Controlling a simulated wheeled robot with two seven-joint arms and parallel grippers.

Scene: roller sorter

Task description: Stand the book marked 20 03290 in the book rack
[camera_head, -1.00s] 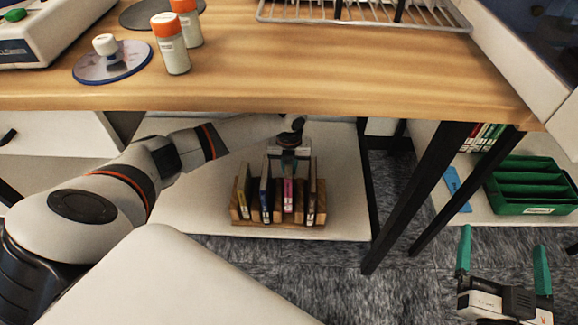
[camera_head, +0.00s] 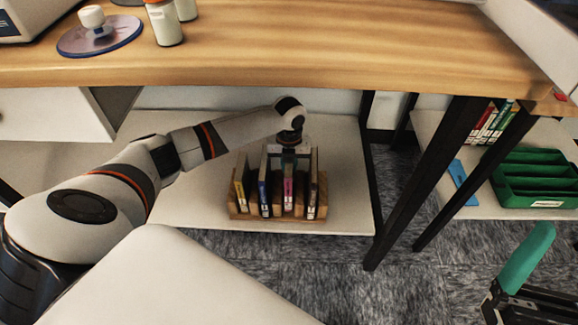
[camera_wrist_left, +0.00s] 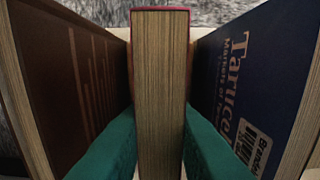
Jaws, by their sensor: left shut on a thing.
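The wooden book rack (camera_head: 240,213) stands on the low shelf under the table, with several thin books upright in it. My left gripper (camera_head: 289,160) reaches down from behind and above onto the book with the pink spine (camera_head: 288,192). In the left wrist view its green fingers are shut on this red-covered book (camera_wrist_left: 161,80), whose page edges face the camera. A brown book (camera_wrist_left: 65,75) is on one side and a blue book (camera_wrist_left: 252,80) on the other. The number on the held book cannot be read. My right gripper (camera_head: 527,256) is at the lower right, with only one green finger clear.
The wooden tabletop (camera_head: 300,55) overhangs the shelf (camera_head: 190,205), and dark table legs (camera_head: 445,175) stand to its right. Another shelf holds a green divided tray (camera_head: 535,185), a blue strip (camera_head: 463,184) and several books (camera_head: 490,122). Bottles (camera_head: 164,22) stand on the table.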

